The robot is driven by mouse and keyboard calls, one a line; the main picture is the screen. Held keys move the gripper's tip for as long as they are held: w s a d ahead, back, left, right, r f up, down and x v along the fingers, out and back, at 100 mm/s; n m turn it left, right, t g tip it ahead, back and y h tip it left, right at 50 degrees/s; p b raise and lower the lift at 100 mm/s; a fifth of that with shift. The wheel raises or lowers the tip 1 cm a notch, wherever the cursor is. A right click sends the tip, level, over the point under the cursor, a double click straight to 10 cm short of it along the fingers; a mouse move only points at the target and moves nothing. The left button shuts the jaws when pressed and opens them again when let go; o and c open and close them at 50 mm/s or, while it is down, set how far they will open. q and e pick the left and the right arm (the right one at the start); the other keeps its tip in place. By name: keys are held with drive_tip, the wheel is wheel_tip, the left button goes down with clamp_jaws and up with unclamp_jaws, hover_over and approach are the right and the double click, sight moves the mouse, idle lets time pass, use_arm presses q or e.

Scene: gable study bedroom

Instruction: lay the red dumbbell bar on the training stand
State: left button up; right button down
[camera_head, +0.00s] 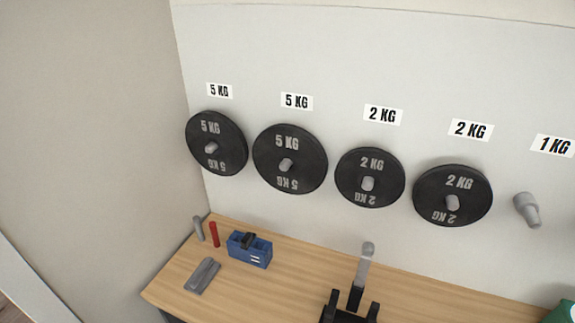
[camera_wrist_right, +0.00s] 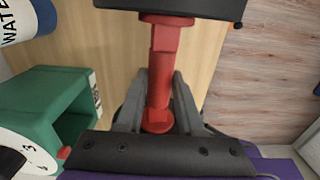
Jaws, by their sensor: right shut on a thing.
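In the right wrist view, the red dumbbell bar (camera_wrist_right: 163,65) runs up the picture with a wide collar near its upper end. My right gripper (camera_wrist_right: 160,90) is shut on it, one grey finger on each side. A dark, wide piece (camera_wrist_right: 185,7) lies across the bar's upper end; I cannot tell whether it is a weight plate. In the head view, a black stand-like piece (camera_head: 345,314) with uprights and a grey-topped post is cut off by the bottom edge. It may be the training stand. Neither gripper shows in the head view.
Black plates hang on the wall, including a 5 KG plate (camera_head: 290,159) and a 2 KG plate (camera_head: 452,195). A bare peg (camera_head: 526,209) is at the right. The desk (camera_head: 290,282) holds a blue box (camera_head: 250,249). A green container (camera_wrist_right: 55,98) stands left of my right gripper.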

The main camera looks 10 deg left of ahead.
drive_tip(key=shift+c, duration=2.3)
unclamp_jaws()
drive_tip(key=shift+r, duration=0.1)
